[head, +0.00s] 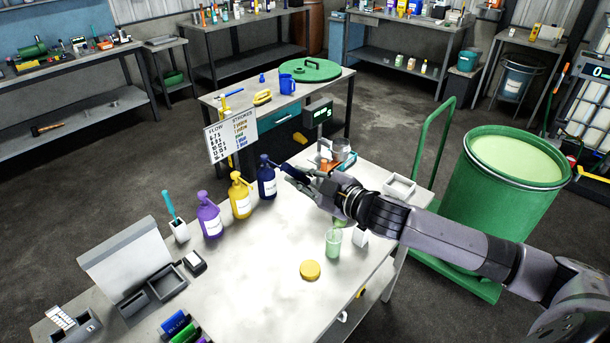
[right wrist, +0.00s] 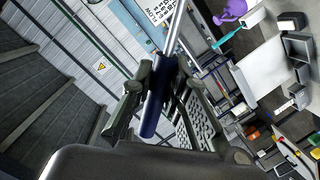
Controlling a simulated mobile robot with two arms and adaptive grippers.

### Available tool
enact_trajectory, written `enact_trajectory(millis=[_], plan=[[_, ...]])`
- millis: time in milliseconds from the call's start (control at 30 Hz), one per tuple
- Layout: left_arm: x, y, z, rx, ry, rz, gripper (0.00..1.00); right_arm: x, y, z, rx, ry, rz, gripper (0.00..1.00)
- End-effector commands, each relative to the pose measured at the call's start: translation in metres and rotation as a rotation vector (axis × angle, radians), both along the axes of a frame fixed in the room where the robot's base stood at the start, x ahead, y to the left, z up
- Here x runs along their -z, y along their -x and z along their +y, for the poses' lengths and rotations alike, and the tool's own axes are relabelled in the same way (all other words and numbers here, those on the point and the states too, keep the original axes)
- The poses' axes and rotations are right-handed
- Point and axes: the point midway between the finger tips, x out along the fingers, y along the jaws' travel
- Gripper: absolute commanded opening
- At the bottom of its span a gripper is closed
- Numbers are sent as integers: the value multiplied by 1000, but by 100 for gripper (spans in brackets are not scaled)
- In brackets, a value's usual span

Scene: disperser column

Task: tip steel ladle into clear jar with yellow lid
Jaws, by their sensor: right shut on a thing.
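My right gripper (head: 300,177) is above the far right part of the pale worktable. In the right wrist view its fingers (right wrist: 162,85) are shut on the dark blue handle (right wrist: 154,108) of the steel ladle, whose bright shaft (right wrist: 177,28) runs out of the top of that picture. The ladle's bowl cannot be made out. A clear jar (head: 333,243) with pale green contents stands on the table in front of my right forearm, which covers what lies behind it. A round yellow lid (head: 310,270) lies flat on the table, apart from the jar. My left gripper is not in view.
Purple (head: 209,216), yellow (head: 240,196) and dark blue (head: 267,178) pump bottles stand along the table's back left. A large green drum (head: 508,178) of pale green liquid stands at right. A white tray (head: 399,188) sits beside my right arm. The table's middle is clear.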

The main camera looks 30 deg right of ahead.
Motion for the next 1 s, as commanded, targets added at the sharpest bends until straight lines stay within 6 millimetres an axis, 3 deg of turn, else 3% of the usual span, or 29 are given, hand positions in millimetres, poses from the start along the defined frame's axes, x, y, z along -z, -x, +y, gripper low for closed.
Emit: enact_trajectory(millis=[1000], plan=[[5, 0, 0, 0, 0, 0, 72, 13, 6, 26, 0, 104, -30, 0]])
